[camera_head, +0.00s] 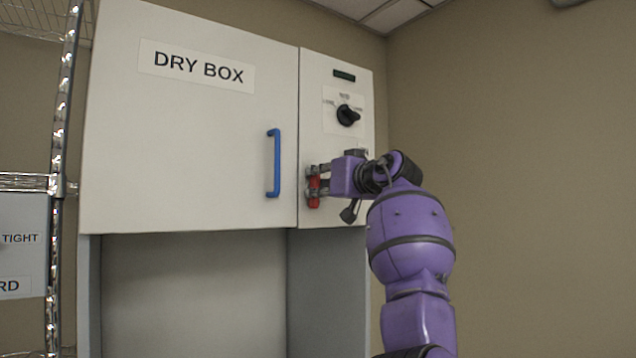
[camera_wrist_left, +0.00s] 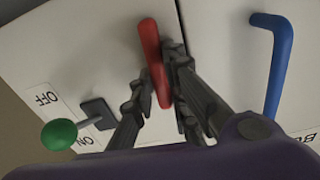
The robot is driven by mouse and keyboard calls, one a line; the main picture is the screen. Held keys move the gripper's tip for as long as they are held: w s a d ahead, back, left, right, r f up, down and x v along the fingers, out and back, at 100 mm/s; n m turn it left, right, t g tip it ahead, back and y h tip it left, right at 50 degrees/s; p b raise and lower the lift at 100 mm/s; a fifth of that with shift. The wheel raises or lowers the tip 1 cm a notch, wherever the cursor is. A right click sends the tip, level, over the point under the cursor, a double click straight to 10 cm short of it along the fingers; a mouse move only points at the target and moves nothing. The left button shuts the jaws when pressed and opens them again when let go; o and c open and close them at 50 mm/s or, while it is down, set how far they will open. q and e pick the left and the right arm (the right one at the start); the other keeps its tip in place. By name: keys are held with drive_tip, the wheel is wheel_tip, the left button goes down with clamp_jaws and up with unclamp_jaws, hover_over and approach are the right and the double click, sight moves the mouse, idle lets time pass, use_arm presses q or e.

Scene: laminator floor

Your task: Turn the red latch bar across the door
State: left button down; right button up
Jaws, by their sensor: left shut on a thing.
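The red latch bar (camera_head: 314,186) sits on the narrow right panel of the dry box, just right of the seam beside the door (camera_head: 190,140). It stands about upright, roughly along the seam, not across the door. My left gripper (camera_head: 315,184) is shut on it, with the fingers hiding part of the bar. In the left wrist view the red latch bar (camera_wrist_left: 150,50) runs between the dark fingers of my left gripper (camera_wrist_left: 158,88), and its upper end sticks out past them. The door looks closed. My right gripper is not in view.
A blue handle (camera_head: 274,163) is on the door, left of the gripper. A black rotary knob (camera_head: 348,115) is above the gripper. A green-knobbed lever (camera_wrist_left: 60,135) with ON and OFF labels shows in the left wrist view. A wire rack (camera_head: 62,120) stands at the left.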

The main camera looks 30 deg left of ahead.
use_arm(q)
drive_tip(key=shift+r+m+p, duration=0.2)
drive_tip(key=shift+m+p, duration=0.25)
drive_tip(key=shift+m, duration=0.55)
drive_tip(key=shift+w+d+f+m, duration=0.15)
drive_tip(key=shift+f+m, duration=0.1)
drive_tip(key=shift+m, duration=2.25)
drive_tip(key=shift+w+f+m, duration=0.15)
drive_tip(key=shift+f+m, duration=0.1)
drive_tip(key=shift+m, duration=2.25)
drive_tip(key=shift+w+d+f+m, duration=0.15)
drive_tip(key=shift+f+m, duration=0.1)
drive_tip(key=shift+m, duration=2.25)
drive_tip(key=shift+a, duration=0.1)
drive_tip(key=c, duration=1.7)
unclamp_jaws()
